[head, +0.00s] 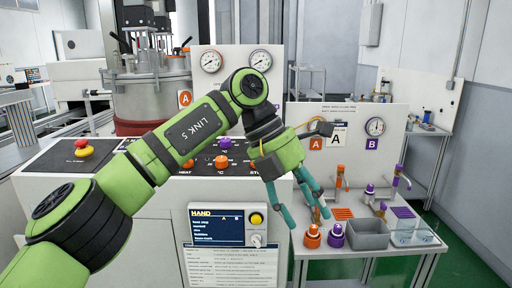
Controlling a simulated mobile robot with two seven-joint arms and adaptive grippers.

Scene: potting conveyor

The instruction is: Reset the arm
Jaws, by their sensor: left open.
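My left arm comes in from the lower left and reaches across the front of the control console (62,160). My left gripper (308,222) hangs at its end with teal fingers spread apart, pointing down. It is open, and I see nothing between the fingers. The fingers are in front of the left end of the side bench, near an orange-topped bottle (312,237); I cannot tell the exact gap. My right gripper is not in view.
The bench holds a purple-topped bottle (336,236), a grey bin (367,235), clear beakers (403,231) and orange and purple taps. The console carries a red emergency button (82,147) and a display (216,225). Green floor (450,262) is clear at the right.

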